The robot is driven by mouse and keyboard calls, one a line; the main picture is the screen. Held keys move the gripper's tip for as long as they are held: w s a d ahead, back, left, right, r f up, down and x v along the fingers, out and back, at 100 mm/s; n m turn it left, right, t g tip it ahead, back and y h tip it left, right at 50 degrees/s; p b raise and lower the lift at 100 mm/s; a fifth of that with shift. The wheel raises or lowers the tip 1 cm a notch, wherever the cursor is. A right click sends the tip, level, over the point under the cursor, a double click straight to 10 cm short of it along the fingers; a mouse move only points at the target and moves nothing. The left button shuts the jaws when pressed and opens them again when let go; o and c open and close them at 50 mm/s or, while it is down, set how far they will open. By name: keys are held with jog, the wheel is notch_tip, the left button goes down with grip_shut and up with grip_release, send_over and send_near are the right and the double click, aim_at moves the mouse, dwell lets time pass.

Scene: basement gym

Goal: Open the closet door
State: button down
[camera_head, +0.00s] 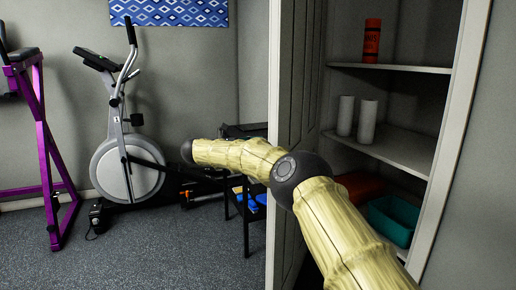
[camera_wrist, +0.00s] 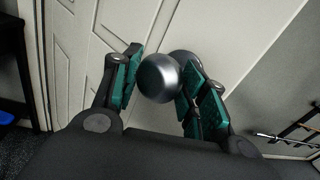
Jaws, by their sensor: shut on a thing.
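The closet door (camera_head: 299,75) is a pale panelled door and stands open at the left of the closet in the head view. Its face fills much of the wrist view (camera_wrist: 80,40). A round metal door knob (camera_wrist: 160,78) sticks out from it. My gripper (camera_wrist: 156,86) has its teal-padded fingers on either side of the knob and is shut on it. In the head view my arm crosses in front of the door and reaches left; the fingers and knob cannot be made out there.
The open closet (camera_head: 400,100) holds shelves with an orange bottle (camera_head: 372,41), two white rolls (camera_head: 367,121) and a teal bin (camera_head: 394,219). A low dark rack (camera_head: 246,215), an elliptical trainer (camera_head: 125,165) and a purple frame (camera_head: 48,150) stand left. The floor in front is clear.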

jog(key=shift+w+r, duration=0.3)
jog(key=shift+r, duration=0.05)
dwell(0.3)
jog(key=c, duration=1.1)
grip_release()
jog(key=shift+w, duration=0.1)
jog(key=o, duration=0.3)
jog(key=shift+d+f, duration=0.1)
jog(key=shift+d, duration=0.05)
jog(key=shift+a+f, duration=0.2)
jog(key=shift+a, duration=0.35)
jog(key=v, duration=0.7)
jog(key=shift+a, duration=0.1)
